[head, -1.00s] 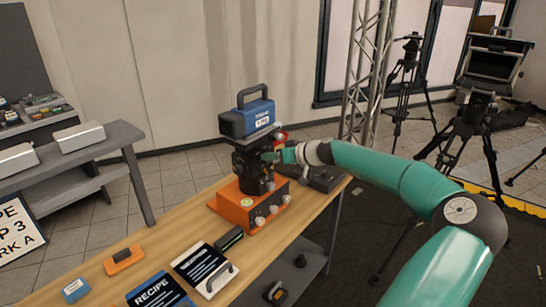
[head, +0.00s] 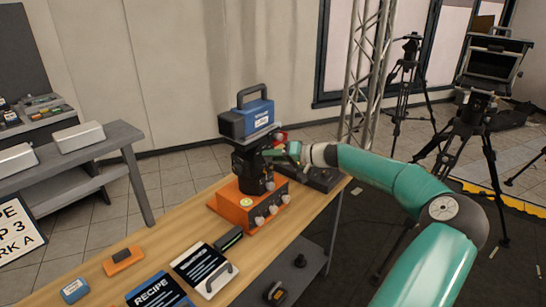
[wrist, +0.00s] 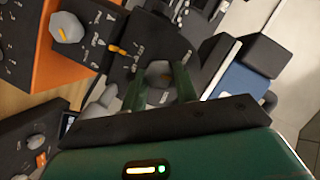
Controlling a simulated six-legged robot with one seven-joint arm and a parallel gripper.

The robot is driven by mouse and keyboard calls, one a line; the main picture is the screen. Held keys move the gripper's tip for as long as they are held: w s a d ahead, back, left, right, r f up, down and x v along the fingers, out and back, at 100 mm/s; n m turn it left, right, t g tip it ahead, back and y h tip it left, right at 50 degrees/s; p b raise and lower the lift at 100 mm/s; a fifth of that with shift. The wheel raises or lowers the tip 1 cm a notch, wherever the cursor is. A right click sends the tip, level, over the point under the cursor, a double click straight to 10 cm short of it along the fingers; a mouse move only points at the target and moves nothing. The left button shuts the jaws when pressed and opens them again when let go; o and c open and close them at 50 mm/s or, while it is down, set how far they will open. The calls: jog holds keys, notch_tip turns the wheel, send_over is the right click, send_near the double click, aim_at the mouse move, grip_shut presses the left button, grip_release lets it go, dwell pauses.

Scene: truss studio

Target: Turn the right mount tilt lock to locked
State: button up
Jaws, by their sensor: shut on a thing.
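A black mount (head: 250,172) stands on an orange box (head: 237,205) on the wooden bench, with a blue and black case-like unit (head: 259,115) on top. My gripper (head: 281,152) is at the right side of the mount's upper part. In the wrist view its two green fingers (wrist: 163,80) are closed on a grey knob (wrist: 158,70) on a black panel. The knob is mostly between the fingers. An orange pointer mark and small white lettering (wrist: 118,49) are beside it, too small to read. I cannot tell which lock setting the knob points to.
Another grey knob (wrist: 67,27) sits on a neighbouring panel. A black device (head: 323,179) lies right of the orange box. A recipe card (head: 158,294), a white clipboard-like panel (head: 205,268) and small orange and blue items lie on the front of the bench (head: 120,288).

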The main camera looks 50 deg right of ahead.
jog(key=m+t+y, duration=0.1)
jog(key=m, duration=0.2)
jog(key=m+t+y, duration=0.1)
jog(key=m, duration=0.2)
jog(key=f+m+t, duration=0.1)
jog(key=m, duration=0.2)
jog(key=shift+m+y, duration=0.4)
dwell(0.4)
jog(key=o, duration=1)
jog(key=shift+c, duration=0.2)
jog(key=v, duration=1.3)
jog(key=shift+s+f, duration=0.15)
jog(key=shift+s, duration=0.25)
jog(key=shift+d, duration=0.1)
